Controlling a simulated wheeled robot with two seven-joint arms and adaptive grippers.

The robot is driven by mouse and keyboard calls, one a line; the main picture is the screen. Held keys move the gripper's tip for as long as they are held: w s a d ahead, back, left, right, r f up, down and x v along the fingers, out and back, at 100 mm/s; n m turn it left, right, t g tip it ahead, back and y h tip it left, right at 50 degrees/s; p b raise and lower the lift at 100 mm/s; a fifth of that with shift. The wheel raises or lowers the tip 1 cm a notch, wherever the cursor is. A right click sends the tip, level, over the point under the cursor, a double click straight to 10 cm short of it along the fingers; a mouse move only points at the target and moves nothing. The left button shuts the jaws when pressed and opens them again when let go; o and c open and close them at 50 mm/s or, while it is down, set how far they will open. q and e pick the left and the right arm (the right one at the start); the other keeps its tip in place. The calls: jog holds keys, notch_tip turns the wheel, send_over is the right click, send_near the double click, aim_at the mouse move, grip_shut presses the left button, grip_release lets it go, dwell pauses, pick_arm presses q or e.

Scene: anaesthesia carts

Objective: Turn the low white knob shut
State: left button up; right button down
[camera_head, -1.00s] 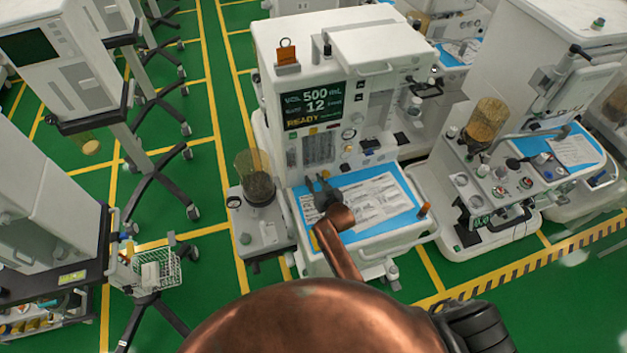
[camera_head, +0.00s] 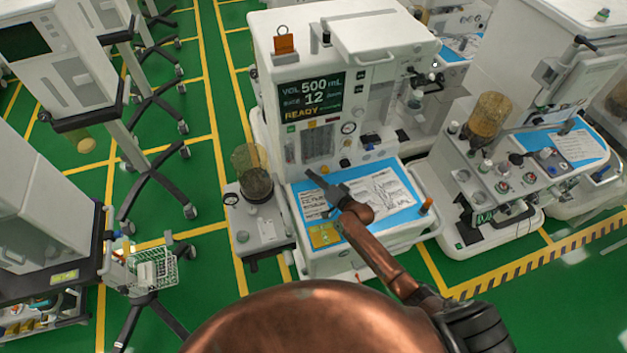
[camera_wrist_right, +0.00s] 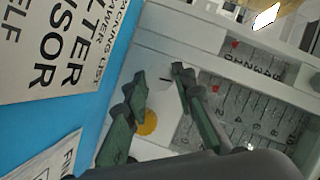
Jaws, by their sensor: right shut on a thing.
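My right gripper (camera_head: 311,175) is at the lower front of the middle anaesthesia machine (camera_head: 383,50), just above its blue worktop. In the right wrist view its two dark green fingers (camera_wrist_right: 160,76) close around a small white knob (camera_wrist_right: 161,88) with a short dark mark. The knob is pale against the white panel, and its edges are hard to make out. In the head view the gripper hides it. A yellow knob (camera_wrist_right: 149,123) shows beside one finger in the right wrist view. My left gripper is not in view.
The blue worktop (camera_head: 405,216) with printed sheets lies under my right arm. Flow tubes (camera_head: 318,145) and the READY display (camera_head: 312,98) are above the gripper. A bellows jar (camera_head: 252,172) stands to the left. Another machine (camera_head: 500,180) stands to the right.

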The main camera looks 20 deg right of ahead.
jog(key=shift+f+m+b, duration=0.15)
jog(key=shift+m+b, duration=0.55)
jog(key=shift+b, duration=0.1)
jog(key=c, duration=1.9)
grip_release()
jog(key=v, duration=1.2)
jog(key=shift+d+f, duration=0.1)
jog(key=shift+f, duration=0.1)
